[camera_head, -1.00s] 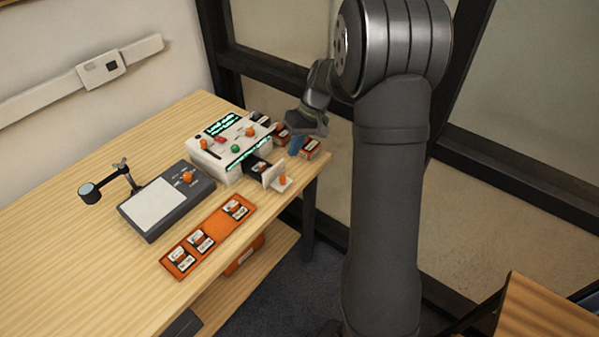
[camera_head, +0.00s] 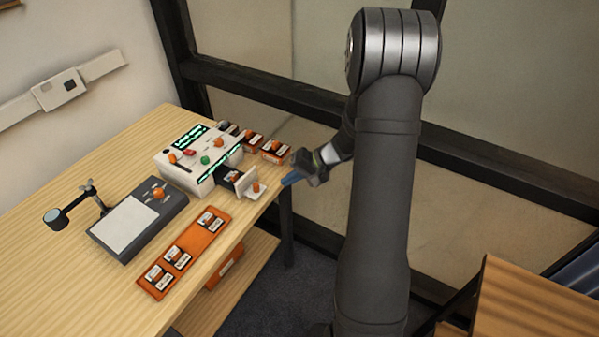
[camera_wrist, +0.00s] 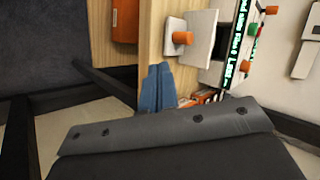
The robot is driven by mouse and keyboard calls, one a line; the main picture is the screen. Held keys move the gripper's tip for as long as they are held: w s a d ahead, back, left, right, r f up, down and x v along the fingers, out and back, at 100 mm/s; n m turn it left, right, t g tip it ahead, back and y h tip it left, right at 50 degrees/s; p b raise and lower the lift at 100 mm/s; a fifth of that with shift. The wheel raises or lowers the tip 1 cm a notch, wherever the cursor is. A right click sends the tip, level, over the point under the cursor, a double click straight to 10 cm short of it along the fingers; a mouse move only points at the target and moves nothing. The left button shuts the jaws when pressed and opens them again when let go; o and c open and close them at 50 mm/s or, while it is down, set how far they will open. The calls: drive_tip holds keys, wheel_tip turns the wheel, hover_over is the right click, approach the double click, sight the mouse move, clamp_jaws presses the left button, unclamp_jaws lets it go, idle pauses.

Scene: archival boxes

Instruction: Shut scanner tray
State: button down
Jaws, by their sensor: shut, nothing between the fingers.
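The white scanner (camera_head: 200,160) stands near the table's right end, with green lit text and coloured knobs on it. Its tray (camera_head: 228,173) is dark and sticks out toward the right front, with something orange and white lying in it. The tray ends in a white front plate (camera_head: 242,188) with an orange knob (camera_head: 257,186). The knob also shows in the wrist view (camera_wrist: 182,38). My gripper (camera_head: 289,180) is just right of the knob, apart from it, beyond the table edge. Its blue fingers (camera_wrist: 158,88) are together and empty.
Several orange-labelled boxes (camera_head: 274,150) stand behind the tray at the table's right end. An orange rack (camera_head: 188,250) with cards and a grey pad device (camera_head: 135,222) lie at the front. A dark window frame rises behind my arm.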

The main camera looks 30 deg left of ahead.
sight(254, 172)
drive_tip(key=a, duration=0.1)
drive_tip(key=s+a+f, duration=0.1)
drive_tip(key=a, duration=0.1)
drive_tip(key=s+a+f, duration=0.1)
drive_tip(key=shift+s+a, duration=0.15)
drive_tip(key=shift+a, duration=0.15)
drive_tip(key=shift+s+a, duration=0.25)
drive_tip(key=shift+a, duration=0.2)
drive_tip(key=a, duration=0.9)
drive_tip(key=shift+a+r, duration=0.1)
drive_tip(key=shift+a, duration=0.3)
drive_tip(key=d, duration=0.1)
drive_tip(key=w+d, duration=0.1)
drive_tip(key=d, duration=0.1)
drive_tip(key=w+d, duration=0.1)
drive_tip(key=shift+w+d+r, duration=0.25)
drive_tip(key=shift+d+r, duration=0.1)
drive_tip(key=shift+r, duration=0.05)
drive_tip(key=v, duration=0.8)
drive_tip(key=shift+d+r, duration=0.2)
drive_tip(key=shift+d, duration=0.1)
